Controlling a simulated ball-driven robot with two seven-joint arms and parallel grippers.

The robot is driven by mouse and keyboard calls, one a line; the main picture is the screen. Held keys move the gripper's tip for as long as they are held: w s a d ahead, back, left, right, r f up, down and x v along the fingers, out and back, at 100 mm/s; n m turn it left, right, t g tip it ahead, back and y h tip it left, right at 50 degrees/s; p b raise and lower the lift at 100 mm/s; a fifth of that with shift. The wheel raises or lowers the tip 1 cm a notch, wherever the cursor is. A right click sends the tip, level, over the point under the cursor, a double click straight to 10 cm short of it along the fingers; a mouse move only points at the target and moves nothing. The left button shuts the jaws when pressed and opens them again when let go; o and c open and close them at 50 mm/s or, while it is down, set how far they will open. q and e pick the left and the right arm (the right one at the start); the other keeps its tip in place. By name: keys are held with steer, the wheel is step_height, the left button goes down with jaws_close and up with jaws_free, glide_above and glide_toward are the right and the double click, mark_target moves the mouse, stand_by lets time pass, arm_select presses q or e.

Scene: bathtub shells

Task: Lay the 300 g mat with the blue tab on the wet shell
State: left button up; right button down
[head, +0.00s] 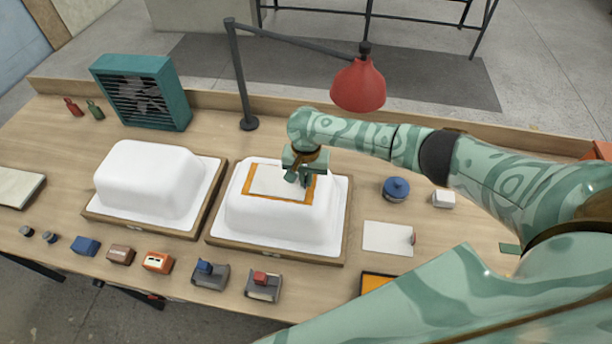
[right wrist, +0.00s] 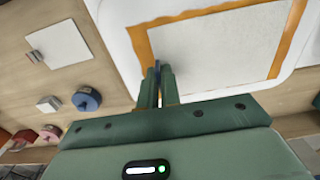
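A pale grey mat with an orange border (head: 278,181) lies on top of the right-hand white shell (head: 262,217). It shows large in the right wrist view (right wrist: 225,50), and looks flat there. My right gripper (head: 303,178) is at the mat's right edge, over the shell. In the right wrist view its two fingers (right wrist: 158,84) are close together with a bit of blue, the tab, between them. A second white shell (head: 148,180) stands bare to the left. I cannot tell from the surfaces which shell is wet. My left gripper is not in view.
A red lamp (head: 358,84) stands behind the shells, and a teal fan (head: 143,92) at the back left. A white sheet with a red tab (head: 387,237), a blue pot (head: 396,188) and a white block (head: 443,198) lie right. Several small blocks line the front edge.

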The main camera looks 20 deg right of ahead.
steer(key=shift+f+p, duration=0.2)
steer(key=shift+p, duration=0.15)
stand_by(0.7)
steer(key=c, duration=1.1)
jaws_free()
steer(key=shift+o, duration=0.2)
step_height(320, 180, up, 7)
steer(key=p, duration=0.9)
